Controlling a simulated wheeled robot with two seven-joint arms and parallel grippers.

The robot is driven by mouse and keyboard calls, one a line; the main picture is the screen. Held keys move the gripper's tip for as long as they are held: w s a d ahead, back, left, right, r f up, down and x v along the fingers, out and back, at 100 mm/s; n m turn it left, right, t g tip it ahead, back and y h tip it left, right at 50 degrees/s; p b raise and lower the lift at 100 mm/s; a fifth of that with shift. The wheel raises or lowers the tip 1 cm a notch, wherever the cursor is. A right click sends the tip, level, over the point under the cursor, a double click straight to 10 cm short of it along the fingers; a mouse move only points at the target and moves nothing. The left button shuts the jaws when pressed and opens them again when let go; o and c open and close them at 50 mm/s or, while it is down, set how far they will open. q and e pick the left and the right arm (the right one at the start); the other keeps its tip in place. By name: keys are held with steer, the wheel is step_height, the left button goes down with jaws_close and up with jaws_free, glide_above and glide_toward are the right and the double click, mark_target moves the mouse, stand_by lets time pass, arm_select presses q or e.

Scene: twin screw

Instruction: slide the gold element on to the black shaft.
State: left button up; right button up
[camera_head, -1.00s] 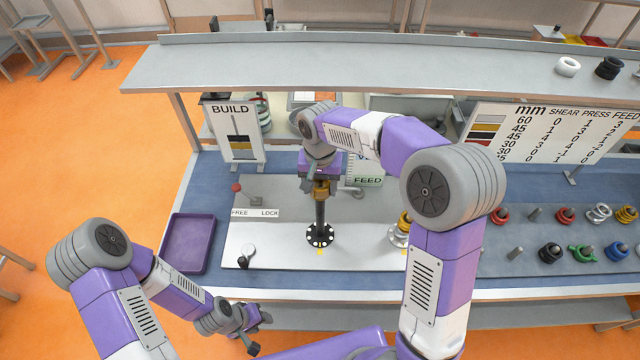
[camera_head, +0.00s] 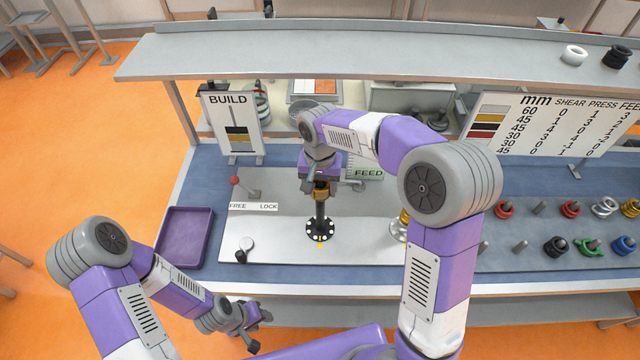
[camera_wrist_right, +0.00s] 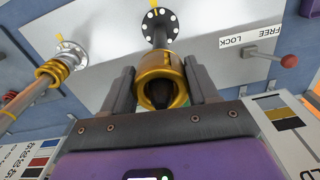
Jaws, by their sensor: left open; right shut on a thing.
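The gold element (camera_head: 321,193) is a ring held between the fingers of my right gripper (camera_head: 320,188). It sits around the upper part of the upright black shaft (camera_head: 320,211), which rises from a black flange with white dots. In the right wrist view the gold element (camera_wrist_right: 160,78) is gripped from both sides by the right gripper (camera_wrist_right: 160,88), and a dark shape shows inside its bore. The black shaft (camera_wrist_right: 158,38) runs from it to the flange. My left gripper (camera_head: 258,331) is open and empty, low at the front edge of the bench.
A second, silver shaft (camera_wrist_right: 22,107) carrying gold rings stands beside the black one; my right arm partly hides it in the head view. A red-knobbed FREE/LOCK lever (camera_head: 236,182) and a purple tray (camera_head: 186,238) are at left. Several coloured rings on pegs are at right.

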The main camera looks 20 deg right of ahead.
steer(key=shift+f+b, duration=0.9)
steer(key=shift+f, duration=0.45)
steer(key=o, duration=1.5)
steer(key=shift+c, duration=0.2)
step_height(320, 180, up, 8)
steer(key=shift+f+p, duration=0.2)
steer(key=shift+p, duration=0.1)
